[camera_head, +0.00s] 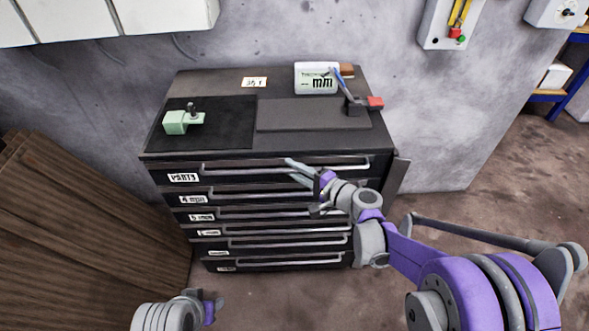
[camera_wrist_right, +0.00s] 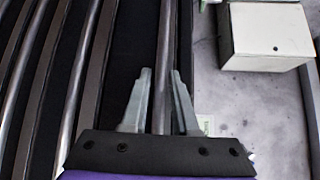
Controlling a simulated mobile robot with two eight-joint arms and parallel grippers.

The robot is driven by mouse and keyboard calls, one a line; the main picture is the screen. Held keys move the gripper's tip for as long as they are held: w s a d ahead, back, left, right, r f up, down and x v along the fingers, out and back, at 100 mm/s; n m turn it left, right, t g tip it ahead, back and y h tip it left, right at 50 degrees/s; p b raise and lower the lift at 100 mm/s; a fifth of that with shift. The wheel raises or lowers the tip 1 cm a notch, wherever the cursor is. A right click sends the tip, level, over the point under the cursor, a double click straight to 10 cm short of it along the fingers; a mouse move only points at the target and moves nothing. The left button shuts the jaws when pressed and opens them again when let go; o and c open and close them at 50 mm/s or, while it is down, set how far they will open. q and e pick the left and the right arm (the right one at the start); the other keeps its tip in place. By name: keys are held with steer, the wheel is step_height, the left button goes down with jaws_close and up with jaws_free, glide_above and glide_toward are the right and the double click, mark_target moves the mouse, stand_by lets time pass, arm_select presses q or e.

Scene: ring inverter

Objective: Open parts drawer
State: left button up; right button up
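The dark cabinet's top drawer, the parts drawer (camera_head: 183,177), carries a "PARTS" label and looks closed. Its long grey bar handle (camera_head: 240,169) also shows in the right wrist view (camera_wrist_right: 168,35). My right gripper (camera_head: 288,167) is at the middle-right of this handle. In the right wrist view its two fingers (camera_wrist_right: 161,75) stand apart, one on each side of the bar, with a small gap. The fingers look open; firm contact is not visible. My left gripper (camera_head: 212,308) is low at the bottom edge, away from the cabinet; its fingers are not clear.
Several labelled drawers with similar handles lie below. On the cabinet top are a green block (camera_head: 178,122), a white "mm" display (camera_head: 316,79) and a red-ended tool (camera_head: 375,102). Brown wooden panels (camera_head: 60,230) stand at left. Floor at right is clear.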

jaws_close()
stand_by(1.4)
